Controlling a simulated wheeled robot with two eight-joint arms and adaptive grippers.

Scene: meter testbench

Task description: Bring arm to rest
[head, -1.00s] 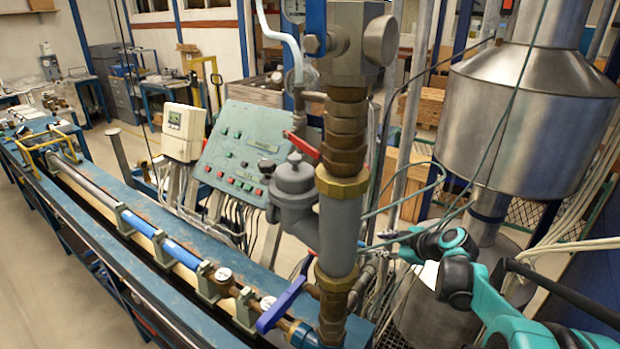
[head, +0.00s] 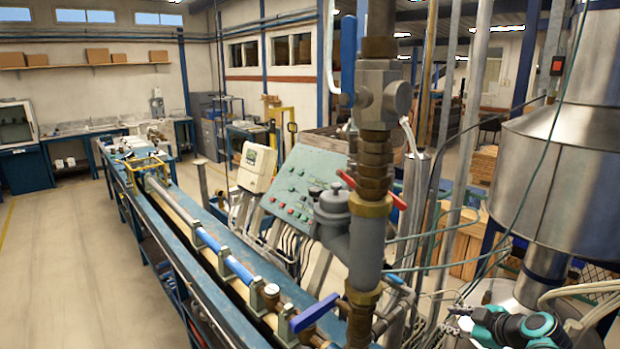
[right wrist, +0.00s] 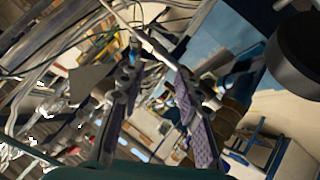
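My right arm, teal and black, shows at the lower right of the head view. Its gripper (head: 460,318) is small there, near the steel tank's base, to the right of the grey meter and brass pipe column. In the right wrist view the two fingers of the right gripper (right wrist: 155,115) stand apart with a gap between them. I see nothing held between them. Pipes and cables show behind the fingers; I cannot tell how near they are. My left arm and left gripper are not in view.
The vertical pipe column (head: 373,190) with a red lever (head: 371,190) and a blue lever (head: 316,313) stands left of my right arm. A steel tank (head: 560,190) rises above it. Thin hoses cross nearby. The green control panel (head: 305,185) and long bench (head: 200,290) stand left; floor beyond is clear.

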